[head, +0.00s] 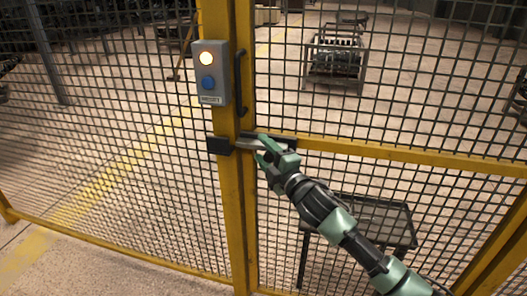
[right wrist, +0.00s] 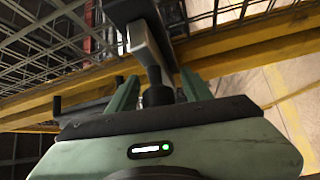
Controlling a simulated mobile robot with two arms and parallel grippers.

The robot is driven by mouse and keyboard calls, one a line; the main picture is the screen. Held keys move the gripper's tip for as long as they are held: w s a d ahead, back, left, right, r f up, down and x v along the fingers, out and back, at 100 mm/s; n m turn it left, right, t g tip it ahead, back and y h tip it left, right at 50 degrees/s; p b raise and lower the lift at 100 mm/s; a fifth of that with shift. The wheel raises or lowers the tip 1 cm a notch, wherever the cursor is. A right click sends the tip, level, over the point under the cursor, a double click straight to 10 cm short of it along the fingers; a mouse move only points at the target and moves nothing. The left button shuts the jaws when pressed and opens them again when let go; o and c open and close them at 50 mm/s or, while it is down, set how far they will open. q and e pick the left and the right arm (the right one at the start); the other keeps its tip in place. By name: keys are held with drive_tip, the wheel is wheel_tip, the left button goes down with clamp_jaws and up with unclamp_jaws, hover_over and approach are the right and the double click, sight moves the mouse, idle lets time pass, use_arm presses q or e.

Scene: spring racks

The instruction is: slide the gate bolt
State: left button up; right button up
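The gate bolt is a grey metal bar (head: 246,144) lying across the yellow posts at the gate's edge. A black keeper block (head: 218,146) sits at its left end, and a black mount (head: 284,141) is on the gate rail at its right. My right gripper (head: 264,153) is at the bolt's right part. In the right wrist view the bolt's grey handle (right wrist: 152,65), with a dark end (right wrist: 158,96), stands between the two green fingers (right wrist: 160,88). The fingers look apart, with small gaps on each side. How far the bar enters the keeper is unclear. My left gripper is not in view.
A grey box (head: 211,90) with a lit yellow lamp and a blue button is on the post above the bolt. A black pull handle (head: 240,82) is beside it. Wire mesh fills both sides. A dark table (head: 372,220) stands behind the mesh.

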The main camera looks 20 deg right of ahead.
sight(272, 160)
drive_tip(key=shift+s, duration=0.1)
drive_tip(key=b+v, duration=0.1)
drive_tip(key=v, duration=0.6)
drive_tip(key=shift+s+d, duration=0.1)
drive_tip(key=shift+s, duration=0.2)
